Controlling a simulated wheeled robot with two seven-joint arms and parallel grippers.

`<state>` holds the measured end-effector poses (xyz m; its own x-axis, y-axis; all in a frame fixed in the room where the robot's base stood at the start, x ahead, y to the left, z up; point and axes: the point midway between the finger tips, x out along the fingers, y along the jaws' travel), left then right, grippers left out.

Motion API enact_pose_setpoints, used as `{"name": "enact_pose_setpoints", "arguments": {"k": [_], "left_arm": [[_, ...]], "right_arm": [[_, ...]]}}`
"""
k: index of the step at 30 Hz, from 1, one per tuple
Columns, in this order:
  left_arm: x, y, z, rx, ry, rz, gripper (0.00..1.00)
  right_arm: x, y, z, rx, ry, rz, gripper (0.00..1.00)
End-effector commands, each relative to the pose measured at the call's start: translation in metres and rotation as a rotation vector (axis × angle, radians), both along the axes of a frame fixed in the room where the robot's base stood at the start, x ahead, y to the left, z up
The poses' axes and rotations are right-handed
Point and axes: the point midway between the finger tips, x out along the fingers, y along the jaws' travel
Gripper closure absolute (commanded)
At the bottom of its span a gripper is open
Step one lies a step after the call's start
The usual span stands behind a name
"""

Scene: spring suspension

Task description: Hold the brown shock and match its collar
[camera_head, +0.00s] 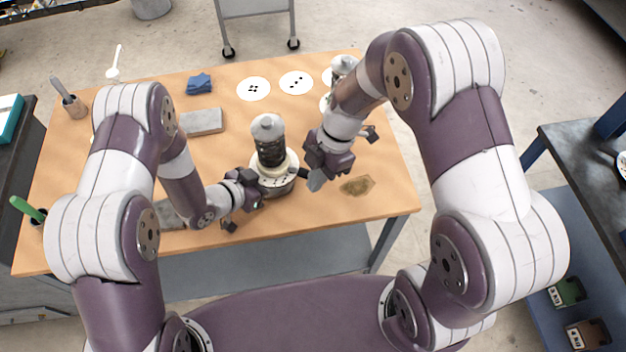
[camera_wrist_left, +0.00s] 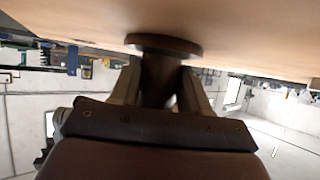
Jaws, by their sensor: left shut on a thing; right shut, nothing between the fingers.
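A shock (camera_head: 269,151) with a dark coil and a grey cap stands upright near the table's front middle. A cream collar (camera_head: 287,162) surrounds its lower part; dark dots show low on its front side. My left gripper (camera_head: 258,192) is at its lower left. In the left wrist view my left gripper (camera_wrist_left: 160,88) is shut on a brown shaft with a wide round flange (camera_wrist_left: 165,45), close to the tabletop. The coil and collar are not visible there. My right gripper (camera_head: 312,179) is shut and empty, just right of the collar; I cannot tell whether it touches.
White dotted discs (camera_head: 253,89) (camera_head: 296,83) lie at the back of the table (camera_head: 385,190). Another shock (camera_head: 343,66) stands behind my right arm.

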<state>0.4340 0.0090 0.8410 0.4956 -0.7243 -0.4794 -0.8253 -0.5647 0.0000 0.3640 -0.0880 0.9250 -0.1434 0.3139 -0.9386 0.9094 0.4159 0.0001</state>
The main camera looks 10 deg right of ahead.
Motion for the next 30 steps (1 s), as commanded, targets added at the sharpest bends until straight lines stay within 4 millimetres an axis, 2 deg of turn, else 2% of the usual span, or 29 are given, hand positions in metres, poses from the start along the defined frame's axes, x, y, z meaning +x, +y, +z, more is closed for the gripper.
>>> {"name": "enact_pose_setpoints", "arguments": {"k": [17, 20, 27, 30], "left_arm": [[0.000, 0.000, 0.000, -0.001, -0.001, 0.000, 0.91], [0.000, 0.000, 0.000, -0.001, -0.001, 0.000, 0.91], [0.000, 0.000, 0.000, -0.001, -0.001, 0.000, 0.91], [0.000, 0.000, 0.000, -0.001, 0.000, -0.001, 0.91]], "right_arm": [[0.002, -0.002, 0.002, 0.000, -0.001, -0.001, 1.00], [0.005, -0.006, 0.015, 0.001, -0.004, -0.003, 1.00], [0.011, -0.021, 0.059, 0.001, -0.004, -0.001, 1.00], [0.012, -0.024, 0.068, 0.000, -0.001, -0.001, 1.00]]}}
